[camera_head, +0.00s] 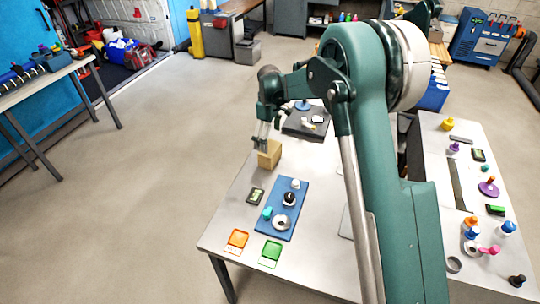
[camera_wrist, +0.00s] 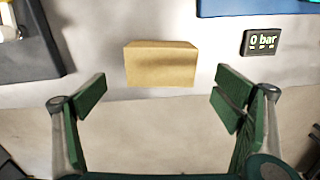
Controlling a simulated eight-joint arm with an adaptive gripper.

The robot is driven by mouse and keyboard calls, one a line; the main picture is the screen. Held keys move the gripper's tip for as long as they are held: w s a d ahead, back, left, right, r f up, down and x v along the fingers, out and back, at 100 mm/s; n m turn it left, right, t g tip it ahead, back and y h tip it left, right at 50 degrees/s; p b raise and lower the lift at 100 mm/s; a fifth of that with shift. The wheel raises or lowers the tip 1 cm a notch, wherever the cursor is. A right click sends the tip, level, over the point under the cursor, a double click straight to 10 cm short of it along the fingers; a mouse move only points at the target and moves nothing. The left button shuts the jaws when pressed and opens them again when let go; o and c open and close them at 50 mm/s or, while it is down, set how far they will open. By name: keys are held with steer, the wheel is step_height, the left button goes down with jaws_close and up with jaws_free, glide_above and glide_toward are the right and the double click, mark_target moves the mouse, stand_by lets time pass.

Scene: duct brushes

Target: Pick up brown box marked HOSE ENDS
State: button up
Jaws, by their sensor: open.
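The brown box (camera_head: 270,155) stands near the left edge of the light table. It also shows in the wrist view (camera_wrist: 160,64), ahead of my gripper and roughly centred between the fingers. No marking can be read on the faces I see. My gripper (camera_wrist: 160,98) is open and empty, with its green finger pads spread wide on either side of the box's line. In the head view my gripper (camera_head: 264,140) is just above and beside the box; contact cannot be told there. In the wrist view the pads are apart from the box.
A blue mat (camera_head: 274,228) with several small parts lies nearby, with a small gauge (camera_wrist: 262,42) reading "0 bar" beside it. A dark tray (camera_head: 306,126) is on the box's other side.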

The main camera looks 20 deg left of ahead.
mark_target(270, 147)
steer(key=shift+f, duration=1.25)
steer(key=shift+f, duration=0.1)
steer(key=shift+s+d+f+b, duration=0.1)
steer(key=shift+f+b, duration=0.05)
steer(key=shift+f, duration=1.1)
steer(key=shift+d+f+b, duration=0.1)
steer(key=shift+f+b, duration=0.05)
steer(key=shift+f, duration=1.1)
steer(key=shift+c, duration=0.4)
steer(key=c, duration=1)
